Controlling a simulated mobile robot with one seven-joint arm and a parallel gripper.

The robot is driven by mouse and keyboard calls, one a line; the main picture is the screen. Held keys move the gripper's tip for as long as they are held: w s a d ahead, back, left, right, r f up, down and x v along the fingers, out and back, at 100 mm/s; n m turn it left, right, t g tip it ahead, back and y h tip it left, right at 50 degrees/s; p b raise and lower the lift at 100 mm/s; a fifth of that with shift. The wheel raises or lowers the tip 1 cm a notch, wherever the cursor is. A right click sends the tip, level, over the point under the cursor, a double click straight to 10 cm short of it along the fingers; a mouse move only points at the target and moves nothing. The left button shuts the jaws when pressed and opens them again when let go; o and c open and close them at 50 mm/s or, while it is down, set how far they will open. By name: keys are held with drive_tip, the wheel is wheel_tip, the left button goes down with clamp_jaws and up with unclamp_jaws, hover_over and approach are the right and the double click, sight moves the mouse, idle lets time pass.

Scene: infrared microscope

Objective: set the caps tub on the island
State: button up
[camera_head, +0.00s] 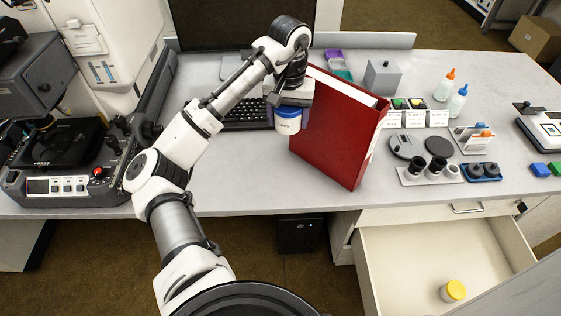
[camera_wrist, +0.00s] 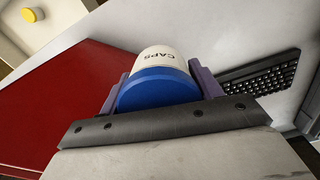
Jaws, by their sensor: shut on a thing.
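The caps tub (camera_head: 288,121) is a white tub with a blue lid, held upright in my gripper (camera_head: 288,115). In the wrist view the tub (camera_wrist: 163,62) shows the label CAPS, and its blue lid faces my gripper (camera_wrist: 160,88). The two purple fingers are shut on its sides. It is in front of the keyboard, just left of the red binder (camera_head: 340,125). I cannot tell how high it is above the bench (camera_head: 240,172). I cannot identify the island in these frames.
The red binder stands upright close on the right. The keyboard (camera_head: 245,115) and monitor (camera_head: 240,22) are behind. A microscope unit (camera_head: 70,160) is at left. Below the bench at right, a drawer (camera_head: 400,255) is open with a yellow-lidded tub (camera_head: 453,291) inside. The front-left bench is clear.

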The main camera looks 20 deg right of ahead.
sight(286, 174)
drive_tip(key=shift+w+f, duration=0.2)
wheel_tip(286, 174, down, 19)
drive_tip(key=shift+s+f, duration=0.15)
drive_tip(key=shift+f, duration=0.05)
idle(0.4)
drive_tip(key=o, duration=0.6)
drive_tip(key=shift+f, duration=0.15)
drive_tip(key=shift+c, duration=0.2)
drive_tip(key=o, duration=0.5)
drive_tip(key=shift+c, duration=0.2)
wheel_tip(286, 174, up, 12)
